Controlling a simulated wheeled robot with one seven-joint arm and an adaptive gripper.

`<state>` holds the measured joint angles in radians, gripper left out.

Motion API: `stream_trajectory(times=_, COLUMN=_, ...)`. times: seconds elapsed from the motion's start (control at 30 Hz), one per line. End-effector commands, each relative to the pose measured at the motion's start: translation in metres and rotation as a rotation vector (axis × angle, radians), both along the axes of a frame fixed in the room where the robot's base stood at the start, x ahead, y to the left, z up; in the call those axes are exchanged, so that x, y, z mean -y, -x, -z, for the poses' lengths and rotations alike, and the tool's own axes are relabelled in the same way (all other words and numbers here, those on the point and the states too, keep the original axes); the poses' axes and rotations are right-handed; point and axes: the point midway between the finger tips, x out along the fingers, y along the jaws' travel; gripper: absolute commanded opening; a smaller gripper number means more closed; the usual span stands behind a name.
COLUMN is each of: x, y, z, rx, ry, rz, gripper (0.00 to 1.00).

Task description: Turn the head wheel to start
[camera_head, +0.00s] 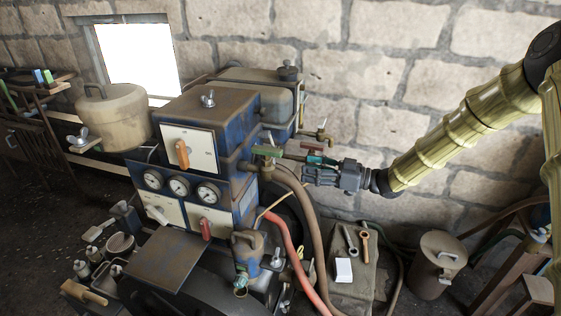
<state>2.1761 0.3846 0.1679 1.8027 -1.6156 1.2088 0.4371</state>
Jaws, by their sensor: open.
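A blue, rust-worn engine unit (252,110) stands in the middle of the head view, with a row of round gauges (180,186) on its front. No part stands out clearly as the head wheel. A dark curved rim (283,206), perhaps a wheel, is partly hidden behind hoses on the unit's right side. My gripper (306,175) reaches in from the right, roughly level, fingers toward the unit.
A red hose (288,238) and a brown hose (308,215) hang below my gripper. A beige tank (112,117) is at left. A stone wall (385,85) closes the back.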

Motion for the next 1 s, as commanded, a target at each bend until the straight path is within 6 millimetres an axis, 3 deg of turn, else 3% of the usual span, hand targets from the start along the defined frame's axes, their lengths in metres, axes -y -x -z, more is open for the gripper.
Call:
stream_trajectory(times=0.5, x=-0.075, y=-0.024, z=-0.002, rx=-0.001, ry=0.001, rz=0.0, gripper=0.49)
stream_trajectory(times=0.7, x=-0.091, y=-0.029, z=-0.001, rx=-0.002, ry=0.0, rz=0.001, gripper=0.49)
stream_trajectory(times=1.0, x=-0.095, y=-0.03, z=0.001, rx=-0.002, ry=0.0, rz=0.002, gripper=0.49)
